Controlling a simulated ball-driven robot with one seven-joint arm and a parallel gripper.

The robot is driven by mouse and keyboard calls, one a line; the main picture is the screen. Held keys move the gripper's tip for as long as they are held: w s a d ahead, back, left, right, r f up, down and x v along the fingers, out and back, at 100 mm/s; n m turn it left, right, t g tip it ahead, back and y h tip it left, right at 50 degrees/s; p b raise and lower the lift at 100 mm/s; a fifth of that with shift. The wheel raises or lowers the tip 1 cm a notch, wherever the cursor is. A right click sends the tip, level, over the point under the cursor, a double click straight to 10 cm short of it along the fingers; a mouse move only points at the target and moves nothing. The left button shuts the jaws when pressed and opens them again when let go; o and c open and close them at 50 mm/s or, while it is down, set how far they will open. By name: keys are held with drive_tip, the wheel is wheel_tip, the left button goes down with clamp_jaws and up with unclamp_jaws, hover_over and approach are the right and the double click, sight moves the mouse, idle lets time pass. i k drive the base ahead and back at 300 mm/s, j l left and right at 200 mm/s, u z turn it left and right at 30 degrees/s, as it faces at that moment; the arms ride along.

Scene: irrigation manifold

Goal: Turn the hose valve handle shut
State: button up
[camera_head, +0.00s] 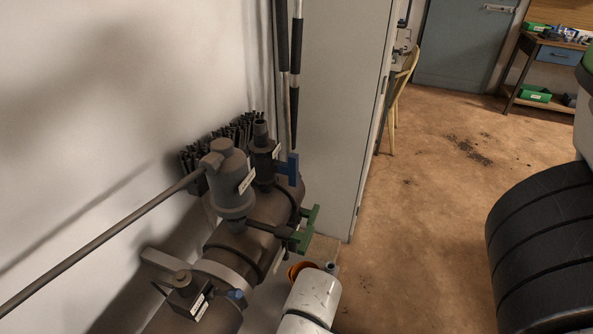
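A thick brown pipe manifold (232,246) runs along the white wall, with a grey canister (232,184) standing on it. A blue lever handle (289,168) stands upright at the far end beside a dark fitting. A green handle (302,236) is on the pipe's right side, at the end of a short dark stub. A small blue part (237,295) is near the front clamp. I cannot tell which of these is the hose valve handle. A white rounded arm link, likely mine, is at the bottom, below the green handle. My gripper's fingers do not show.
An orange ring (299,270) is beside the white link. A grey cabinet (330,110) stands just beyond the manifold. A large black ribbed object (543,250) fills the lower right. The brown floor (430,230) between is open. A workbench (550,50) is far off.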

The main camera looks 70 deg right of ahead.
sight(291, 169)
drive_tip(key=z, duration=0.4)
drive_tip(key=l+z, duration=0.2)
drive_tip(key=z, duration=0.2)
drive_tip(key=l+z, duration=0.25)
drive_tip(key=z, duration=0.2)
drive_tip(key=l+z, duration=0.25)
drive_tip(key=z, duration=0.15)
